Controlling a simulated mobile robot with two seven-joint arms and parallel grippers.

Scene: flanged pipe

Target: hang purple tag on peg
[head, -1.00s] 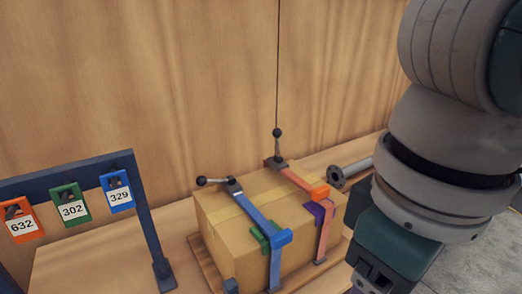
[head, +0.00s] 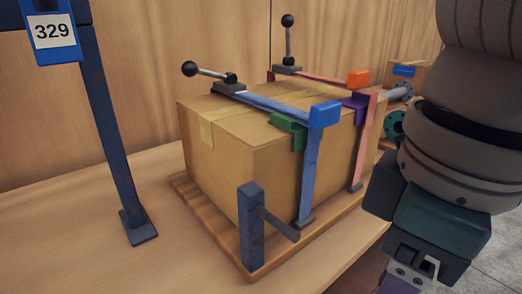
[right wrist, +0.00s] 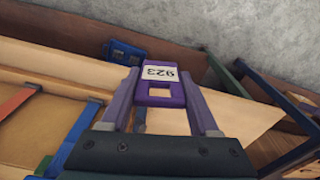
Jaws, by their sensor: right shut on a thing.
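The purple tag (right wrist: 160,90) has a white label reading 923 and a square hole. In the right wrist view it sits between the fingertips of my right gripper (right wrist: 164,94), which is shut on it. In the head view my right wrist is at the lower right; the fingers are mostly cut off below. A short dark peg (head: 279,226) sticks out from an upright blue-grey post (head: 252,228) at the front corner of the wooden base. The peg looks bare and lies left of my right gripper, apart from it. My left gripper is not in view.
A cardboard box (head: 215,140) stands on a wooden base (head: 190,195), held by a blue clamp (head: 275,107) and a red-orange clamp (head: 318,78). A blue 329 tag (head: 52,35) hangs on a rack at left. The bench at front left is clear.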

